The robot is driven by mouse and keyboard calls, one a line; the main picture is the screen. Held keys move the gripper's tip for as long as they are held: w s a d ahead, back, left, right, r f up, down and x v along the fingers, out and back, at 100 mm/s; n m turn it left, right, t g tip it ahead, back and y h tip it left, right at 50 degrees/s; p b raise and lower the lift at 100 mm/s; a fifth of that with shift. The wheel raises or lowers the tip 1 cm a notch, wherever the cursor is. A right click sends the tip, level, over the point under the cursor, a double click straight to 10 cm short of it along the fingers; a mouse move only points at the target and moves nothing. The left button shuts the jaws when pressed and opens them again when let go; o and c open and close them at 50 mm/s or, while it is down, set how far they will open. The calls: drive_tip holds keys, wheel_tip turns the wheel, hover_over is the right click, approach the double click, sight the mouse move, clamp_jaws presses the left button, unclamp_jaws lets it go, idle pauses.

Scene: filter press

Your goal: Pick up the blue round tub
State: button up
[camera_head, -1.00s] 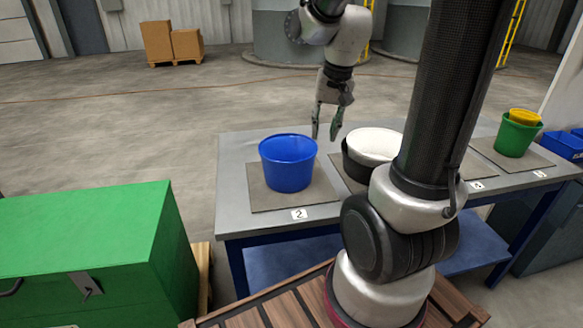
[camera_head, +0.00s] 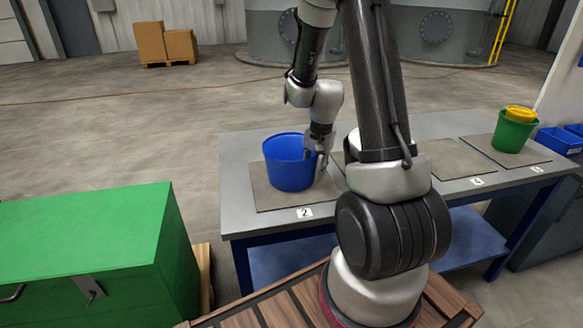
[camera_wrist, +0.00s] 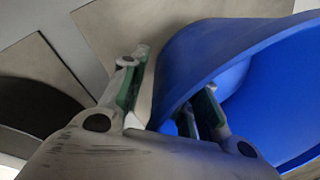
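The blue round tub (camera_head: 284,166) stands upright and open-topped on a grey mat on the table, by the label 2. In the wrist view the tub (camera_wrist: 205,50) fills the right side. My gripper (camera_head: 323,160) is down at the tub's right rim. In the wrist view my gripper (camera_wrist: 172,76) is open, its fingers straddling the tub wall: one finger is outside, the other is inside. A gap shows between the outer finger and the wall. Whether the inner finger touches the wall I cannot tell.
A dark round container (camera_wrist: 35,108) shows left in the wrist view; my arm mostly hides that spot in the head view. A green tub (camera_head: 512,133) with a yellow one (camera_head: 520,114) in it stands at the table's right. A green chest (camera_head: 85,240) is at left.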

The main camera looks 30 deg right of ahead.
drive_tip(key=shift+f, duration=0.2)
clamp_jaws()
